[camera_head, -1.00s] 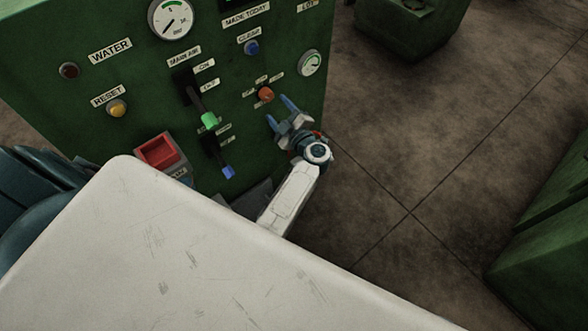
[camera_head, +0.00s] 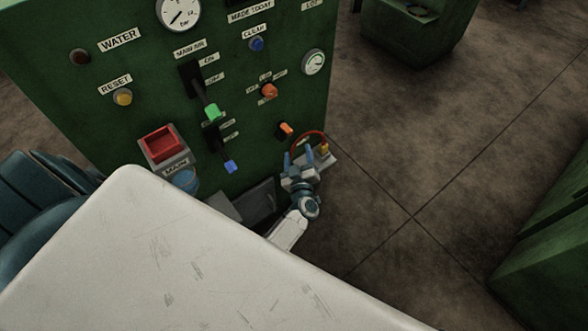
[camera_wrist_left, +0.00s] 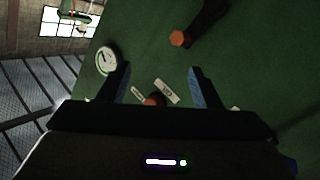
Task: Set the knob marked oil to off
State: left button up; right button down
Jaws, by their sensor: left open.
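An orange-red knob (camera_head: 269,90) sits on the green panel with small labels around it. It also shows in the left wrist view (camera_wrist_left: 153,99), partly hidden by the gripper's body, with pale labels beside it. I cannot read the word oil on any label. A second orange handle (camera_head: 285,130) is lower on the panel and shows as an orange end on a dark stem in the left wrist view (camera_wrist_left: 179,38). My left gripper (camera_head: 300,161) is open and empty, below both orange parts in the head view. My right gripper is out of view.
The panel (camera_head: 235,55) also bears a lever with a green end (camera_head: 211,112), one with a blue end (camera_head: 231,166), a red switch (camera_head: 161,143) and gauges. A red curved part (camera_head: 312,133) is near the gripper. Open floor (camera_head: 420,140) lies right of the panel.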

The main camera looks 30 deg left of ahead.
pick_arm(q)
jog(key=s+d+f+m+h, duration=0.1)
jog(key=s+f+m+h, duration=0.2)
jog(key=f, duration=0.4)
jog(key=s+d+f+m+g+h+b, duration=0.1)
jog(key=s+f+m+h, duration=0.2)
jog(key=f, duration=0.5)
jog(key=shift+s+d+f, duration=0.2)
jog(key=shift+s+d, duration=0.05)
jog(key=shift+s, duration=0.35)
